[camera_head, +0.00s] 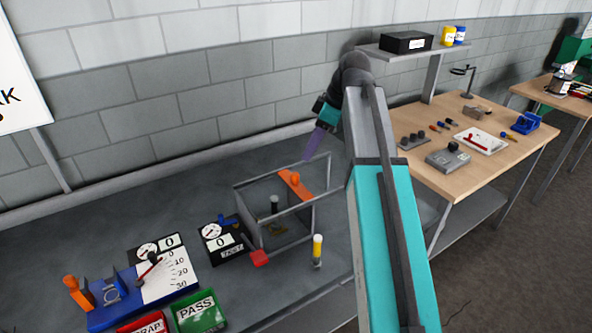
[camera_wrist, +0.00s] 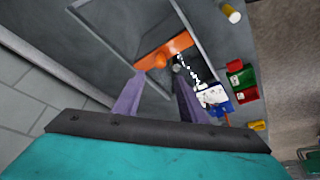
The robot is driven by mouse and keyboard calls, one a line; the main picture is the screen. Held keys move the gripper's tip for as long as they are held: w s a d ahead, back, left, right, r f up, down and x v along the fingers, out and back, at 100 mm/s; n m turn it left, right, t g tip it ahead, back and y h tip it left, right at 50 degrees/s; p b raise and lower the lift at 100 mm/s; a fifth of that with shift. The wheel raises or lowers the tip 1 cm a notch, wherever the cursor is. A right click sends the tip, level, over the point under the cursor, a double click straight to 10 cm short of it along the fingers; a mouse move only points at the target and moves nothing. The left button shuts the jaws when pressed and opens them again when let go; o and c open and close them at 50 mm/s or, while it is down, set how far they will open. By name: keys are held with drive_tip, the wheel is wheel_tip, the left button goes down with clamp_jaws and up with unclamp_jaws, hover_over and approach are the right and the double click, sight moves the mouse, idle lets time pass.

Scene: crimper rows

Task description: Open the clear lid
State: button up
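The clear box (camera_head: 264,232) with grey edges stands on the grey bench in the head view. An orange bar with a round knob (camera_head: 295,183) lies across the right part of its top, at the clear lid (camera_head: 318,172). Thin grey frame edges rise past the box's right side; how far the lid is tilted is hard to tell. My gripper (camera_head: 309,158) has purple fingers and is above and behind the orange bar. In the wrist view the fingers (camera_wrist: 155,108) are apart and empty, with the orange bar and knob (camera_wrist: 162,54) beyond their tips.
A dial gauge box (camera_head: 222,240) and a blue gauge fixture (camera_head: 115,300) stand left of the box. Green PASS (camera_head: 200,312) and red SCRAP (camera_head: 143,325) bins are at the front. A wall runs behind.

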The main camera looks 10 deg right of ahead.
sight(296, 174)
drive_tip(key=shift+p+x, duration=1.65)
drive_tip(key=shift+x, duration=3.7)
clamp_jaws()
